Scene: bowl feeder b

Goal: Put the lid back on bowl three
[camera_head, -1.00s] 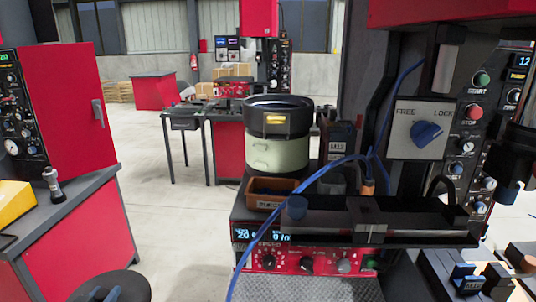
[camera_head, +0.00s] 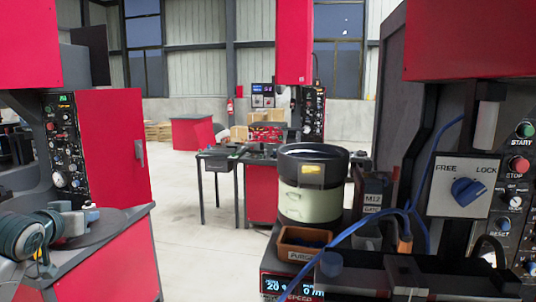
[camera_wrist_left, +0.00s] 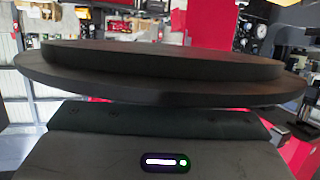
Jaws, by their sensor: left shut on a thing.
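My left gripper (camera_head: 76,218) comes in at the lower left of the head view, shut on a dark round lid (camera_head: 118,230). The lid is held in the air, in front of the red cabinet's grey top. In the left wrist view the lid (camera_wrist_left: 160,82) spans the upper middle as a wide, stepped dark disc seen nearly edge-on. A black feeder bowl (camera_head: 310,154) with a yellow tag stands on a pale green drum (camera_head: 308,205) right of centre. It looks open at the top, and the lid is well to its left. I cannot read its number. My right gripper is not in view.
A brown parts bin (camera_head: 303,243) stands before the drum, with a blue cable (camera_head: 375,222) and a black M12 container (camera_head: 374,196) to its right. A FREE/LOCK switch panel (camera_head: 463,184) is at the right. Clear floor (camera_head: 200,245) lies between lid and bowl.

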